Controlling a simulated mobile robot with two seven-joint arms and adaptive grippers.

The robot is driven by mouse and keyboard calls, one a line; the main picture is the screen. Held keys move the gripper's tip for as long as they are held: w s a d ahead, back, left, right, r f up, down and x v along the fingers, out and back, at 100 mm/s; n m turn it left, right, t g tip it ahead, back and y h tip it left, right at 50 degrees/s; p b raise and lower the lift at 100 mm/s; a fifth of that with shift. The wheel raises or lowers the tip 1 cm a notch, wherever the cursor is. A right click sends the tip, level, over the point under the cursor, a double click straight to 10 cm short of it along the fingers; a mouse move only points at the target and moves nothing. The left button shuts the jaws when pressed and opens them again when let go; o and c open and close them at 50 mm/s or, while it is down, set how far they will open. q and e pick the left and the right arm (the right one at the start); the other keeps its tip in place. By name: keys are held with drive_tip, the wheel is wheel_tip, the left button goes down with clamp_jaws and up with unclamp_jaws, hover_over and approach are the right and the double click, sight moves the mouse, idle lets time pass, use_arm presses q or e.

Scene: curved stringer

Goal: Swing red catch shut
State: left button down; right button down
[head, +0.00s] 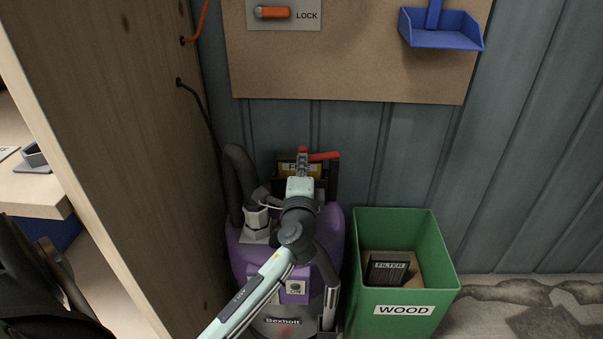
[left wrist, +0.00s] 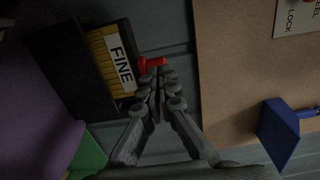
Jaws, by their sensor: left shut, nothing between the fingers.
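The red catch (head: 325,156) is a small lever at the top back of the purple vacuum (head: 334,235). In the head view it sticks out to the right, beyond the slot holding the yellow filter marked FINE (head: 286,168). My left gripper (head: 302,162) is shut and empty, with its tips right beside the catch. In the left wrist view the catch (left wrist: 152,62) shows just past the fingertips (left wrist: 158,72), next to the filter (left wrist: 113,58); the fingers hide part of it. I cannot tell whether they touch it. My right gripper is out of view.
A green WOOD bin (head: 427,252) with a dark FILTER block (head: 386,270) stands right of the vacuum. A wooden panel (head: 130,150) rises at left. A board (head: 350,70) with a LOCK plate (head: 305,16) and blue dustpan (head: 440,38) hangs behind.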

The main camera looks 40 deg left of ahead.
use_arm(q)
drive_tip(key=shift+w+a, duration=0.25)
drive_tip(key=shift+w, duration=0.1)
